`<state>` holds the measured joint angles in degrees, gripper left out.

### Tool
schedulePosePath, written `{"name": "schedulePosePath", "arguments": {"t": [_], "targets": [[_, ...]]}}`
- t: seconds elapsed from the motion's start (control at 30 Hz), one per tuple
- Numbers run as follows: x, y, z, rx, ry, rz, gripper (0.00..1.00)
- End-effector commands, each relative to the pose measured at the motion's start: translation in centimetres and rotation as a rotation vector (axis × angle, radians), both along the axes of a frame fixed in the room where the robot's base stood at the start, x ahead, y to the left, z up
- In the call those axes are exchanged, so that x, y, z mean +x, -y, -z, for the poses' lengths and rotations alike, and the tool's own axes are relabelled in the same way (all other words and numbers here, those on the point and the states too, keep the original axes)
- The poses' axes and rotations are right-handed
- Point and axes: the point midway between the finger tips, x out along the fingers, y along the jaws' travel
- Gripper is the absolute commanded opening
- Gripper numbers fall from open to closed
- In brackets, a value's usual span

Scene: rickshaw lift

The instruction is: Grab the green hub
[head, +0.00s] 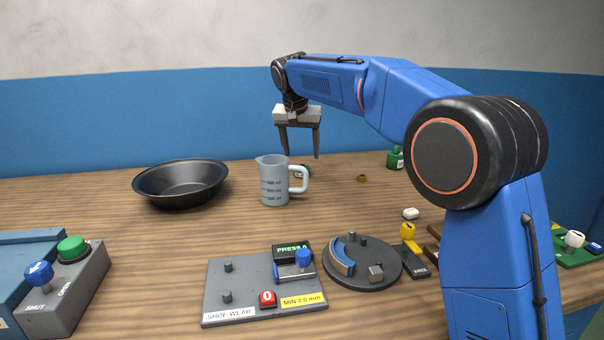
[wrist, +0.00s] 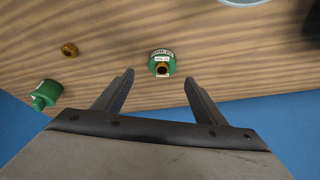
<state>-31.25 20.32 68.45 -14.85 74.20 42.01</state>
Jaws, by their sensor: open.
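A round green hub (wrist: 162,56) with a pale label and a brass-coloured centre sits on the wooden table in the wrist view, just beyond the gap between my fingertips. In the head view the green hub (head: 303,168) is mostly hidden behind the measuring jug. My gripper (head: 300,155) is open and empty, pointing down above the back of the table. In the wrist view my gripper (wrist: 158,78) has its two fingers spread, one to each side of the hub's line, apart from it.
A second green piece with a knob (wrist: 45,95) and a small brass ring (wrist: 69,50) lie left of the hub in the wrist view. The measuring jug (head: 272,181) stands in front of the hub; a dark bowl (head: 180,184) is further left.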

Motion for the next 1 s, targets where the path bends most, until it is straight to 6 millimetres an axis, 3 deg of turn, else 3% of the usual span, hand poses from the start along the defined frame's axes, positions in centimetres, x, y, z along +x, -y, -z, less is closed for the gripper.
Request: {"name": "schedulePosePath", "arguments": {"t": [0.37, 0.7, 0.93, 0.97, 1.0], "targets": [[0.7, 0.0, 2.2, 0.0, 0.0, 0.0, 0.65], [1.9, -0.1, 6.2, -0.001, 0.0, 0.001, 0.65], [2.0, -0.1, 6.4, 0.0, 0.001, 0.001, 0.65], [2.0, -0.1, 6.3, 0.0, 0.001, 0.001, 0.63], [2.0, -0.1, 6.3, 0.0, 0.001, 0.001, 0.53]]}}
